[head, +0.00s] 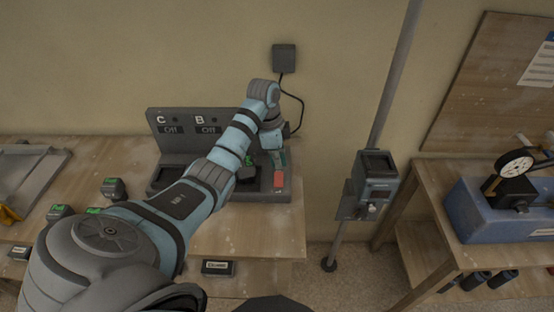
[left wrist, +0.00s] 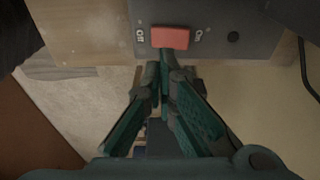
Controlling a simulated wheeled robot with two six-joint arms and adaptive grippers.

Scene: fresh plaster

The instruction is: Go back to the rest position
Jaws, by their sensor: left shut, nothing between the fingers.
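My left arm reaches from the lower left across the table to a grey charging station (head: 240,197) with panels marked C and B. My left gripper (head: 279,163) is at the station's right end, close to a red rocker switch (head: 279,180). In the left wrist view the left gripper (left wrist: 164,68) is shut and empty, its teal fingertips just below the red switch (left wrist: 170,38), which sits between "Off" and "On" labels. I cannot tell whether the tips touch it. The arm hides part of the station. My right gripper is not in view.
The wooden table (head: 250,232) holds several small dark devices with green displays at left and a grey tray (head: 30,170). A pole with a grey holder (head: 374,185) stands right of it. Another table carries a blue case (head: 485,222) and a dial gauge (head: 515,163).

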